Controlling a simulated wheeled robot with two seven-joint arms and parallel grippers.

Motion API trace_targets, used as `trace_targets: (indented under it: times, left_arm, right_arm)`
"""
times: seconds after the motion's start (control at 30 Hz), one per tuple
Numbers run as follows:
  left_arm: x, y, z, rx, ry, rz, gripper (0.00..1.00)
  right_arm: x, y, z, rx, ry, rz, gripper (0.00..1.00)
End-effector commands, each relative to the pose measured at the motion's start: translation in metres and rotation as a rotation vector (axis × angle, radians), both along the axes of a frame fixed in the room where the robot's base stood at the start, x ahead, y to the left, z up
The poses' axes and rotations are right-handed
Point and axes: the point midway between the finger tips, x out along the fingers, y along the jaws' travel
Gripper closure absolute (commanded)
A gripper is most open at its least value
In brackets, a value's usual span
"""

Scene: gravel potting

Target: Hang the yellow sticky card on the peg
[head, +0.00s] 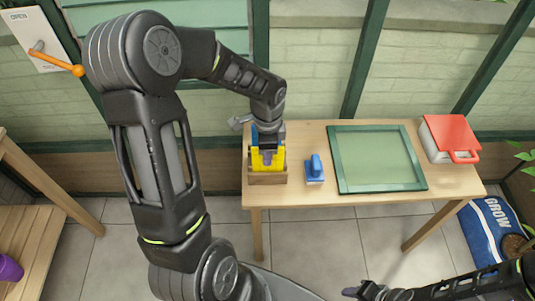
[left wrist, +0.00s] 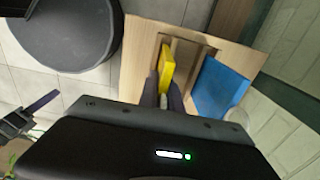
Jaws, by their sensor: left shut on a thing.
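The yellow sticky card (head: 256,164) is at the wooden box (head: 267,179) on the left end of the table. It also shows edge-on in the left wrist view (left wrist: 167,66), at one slot of the box. My left gripper (head: 268,157) points down over the box and is shut on the yellow card, its fingers (left wrist: 164,97) at the card's near end. I cannot tell whether the card is clear of the slot. A blue card (left wrist: 218,86) is in the neighbouring slot. My right gripper (head: 361,291) is low at the bottom right, away from the table. I cannot make out a peg.
On the table (head: 300,136), a blue block-like tool (head: 315,171) stands right of the box, then a green-framed panel (head: 341,160) and a red-lidded container (head: 450,137). An orange lever (head: 62,62) is on the wall at left. A GROW bag (head: 490,228) stands on the floor.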

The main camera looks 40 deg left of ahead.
Motion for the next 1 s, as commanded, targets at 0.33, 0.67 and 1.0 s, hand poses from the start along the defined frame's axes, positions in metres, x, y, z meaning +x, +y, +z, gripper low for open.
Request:
trace_targets:
  times: [0.33,0.67,1.0]
  left_arm:
    - [0.0,0.0,-0.002,0.0,0.0,0.0,0.7]
    - [0.001,0.0,0.001,0.0,-0.002,-0.001,0.7]
    - [0.0,0.0,0.051,0.001,-0.005,-0.001,0.7]
  right_arm:
    - [0.0,0.0,-0.001,0.0,0.0,0.0,0.64]
    - [0.0,0.0,-0.003,0.0,0.0,0.0,0.64]
    - [0.0,0.0,-0.003,0.0,0.0,0.0,0.64]
